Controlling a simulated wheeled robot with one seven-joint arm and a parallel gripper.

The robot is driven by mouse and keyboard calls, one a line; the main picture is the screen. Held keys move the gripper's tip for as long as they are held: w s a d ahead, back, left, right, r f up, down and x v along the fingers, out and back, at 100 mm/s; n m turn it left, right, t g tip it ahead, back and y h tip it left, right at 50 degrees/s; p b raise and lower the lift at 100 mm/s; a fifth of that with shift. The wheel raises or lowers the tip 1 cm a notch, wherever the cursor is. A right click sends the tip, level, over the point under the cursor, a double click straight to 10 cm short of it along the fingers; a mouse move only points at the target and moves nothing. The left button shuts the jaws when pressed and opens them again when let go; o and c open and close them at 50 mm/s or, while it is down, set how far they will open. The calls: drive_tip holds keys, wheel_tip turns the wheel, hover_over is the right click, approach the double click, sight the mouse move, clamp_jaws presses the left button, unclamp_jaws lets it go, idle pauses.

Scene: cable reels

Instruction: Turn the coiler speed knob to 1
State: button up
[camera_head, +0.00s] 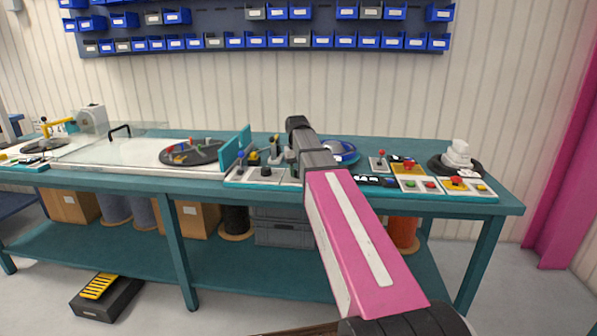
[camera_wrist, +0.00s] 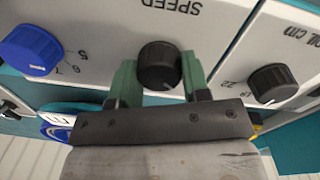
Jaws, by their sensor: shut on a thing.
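The coiler speed knob (camera_wrist: 158,60) is a round black knob on a light grey panel, under an upside-down "SPEED" label in the wrist view. My gripper (camera_wrist: 160,76) has green fingers, one on each side of the knob, and is shut on it. The knob's pointer and the scale numbers around it are not readable; my gripper covers the near side. In the head view my pink arm reaches over the bench to the control panels, and its wrist hides the knob area.
A blue knob (camera_wrist: 32,50) with scale numbers sits left of the gripper, and another black knob (camera_wrist: 272,84) right of it. In the head view the teal bench (camera_head: 110,177) carries a dark turntable (camera_head: 190,153) at left and a button panel (camera_head: 418,184) at right.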

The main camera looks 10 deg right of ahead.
sight(297, 170)
idle(0.4)
drive_tip(key=o, duration=0.9)
drive_tip(key=r, duration=1.1)
drive_tip(key=shift+a, duration=0.2)
drive_tip(key=shift+s+f, duration=0.1)
